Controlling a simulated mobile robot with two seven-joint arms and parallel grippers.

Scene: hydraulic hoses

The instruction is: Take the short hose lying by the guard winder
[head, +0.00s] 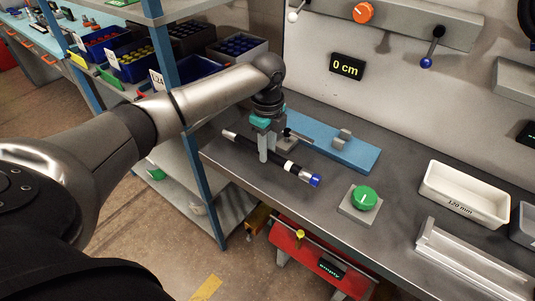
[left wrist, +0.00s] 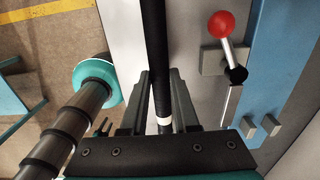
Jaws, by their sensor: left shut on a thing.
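The short hose (head: 292,168) is black with pale bands, a silver end at the left and a blue end at the right. It is at the front edge of the grey bench, beside a blue plate (head: 352,153) with grey blocks and a small lever, perhaps the guard winder. My left gripper (head: 264,155) points down and is shut on the hose left of its middle. In the left wrist view the hose (left wrist: 155,45) runs between the two fingers (left wrist: 160,100). I cannot tell whether it touches the bench. My right gripper is not in view.
A green button (head: 364,198) on a grey base stands right of the hose. A red-knobbed lever (left wrist: 222,27) stands close right of the hose. A blue-post shelf (head: 190,140) is at the left.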

